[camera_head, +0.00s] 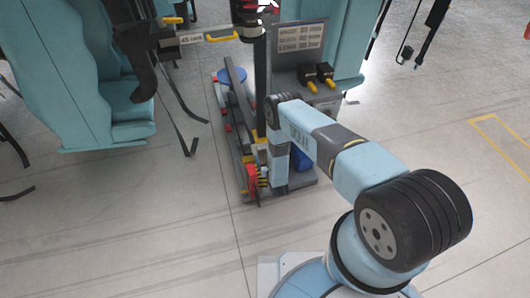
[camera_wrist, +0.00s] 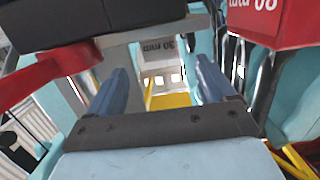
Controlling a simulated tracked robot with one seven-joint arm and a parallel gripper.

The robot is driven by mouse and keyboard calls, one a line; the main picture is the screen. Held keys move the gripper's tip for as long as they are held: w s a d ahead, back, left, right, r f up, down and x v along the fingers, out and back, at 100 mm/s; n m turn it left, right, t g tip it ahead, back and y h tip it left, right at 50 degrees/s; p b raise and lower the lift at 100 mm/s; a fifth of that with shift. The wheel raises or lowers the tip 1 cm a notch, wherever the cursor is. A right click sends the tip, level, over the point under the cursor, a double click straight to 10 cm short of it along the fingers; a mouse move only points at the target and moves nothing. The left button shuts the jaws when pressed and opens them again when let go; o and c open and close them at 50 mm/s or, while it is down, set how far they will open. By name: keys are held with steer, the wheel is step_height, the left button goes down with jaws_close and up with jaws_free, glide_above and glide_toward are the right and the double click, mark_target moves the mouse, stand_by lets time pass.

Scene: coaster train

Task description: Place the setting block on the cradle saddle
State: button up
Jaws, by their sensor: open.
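In the wrist view, my gripper (camera_wrist: 162,70) has its two blue fingers apart. A grey block marked "30 mm" (camera_wrist: 158,52), which looks like the setting block, shows beyond and between the fingertips. I cannot tell whether any finger touches it. A yellow surface (camera_wrist: 170,101) shows below the block, between the fingers. I cannot make out the cradle saddle for certain. In the head view my arm reaches over a dark wheeled stand (camera_head: 308,181), and my gripper and the block cannot be made out there.
In the wrist view, a red box with white lettering (camera_wrist: 285,22) is close at upper right and a red bar (camera_wrist: 50,72) at left. In the head view, teal seats (camera_head: 55,75) stand at left, a panel with labels (camera_head: 300,38) behind the stand.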

steer(key=shift+v, duration=1.3)
steer(key=shift+s, duration=0.15)
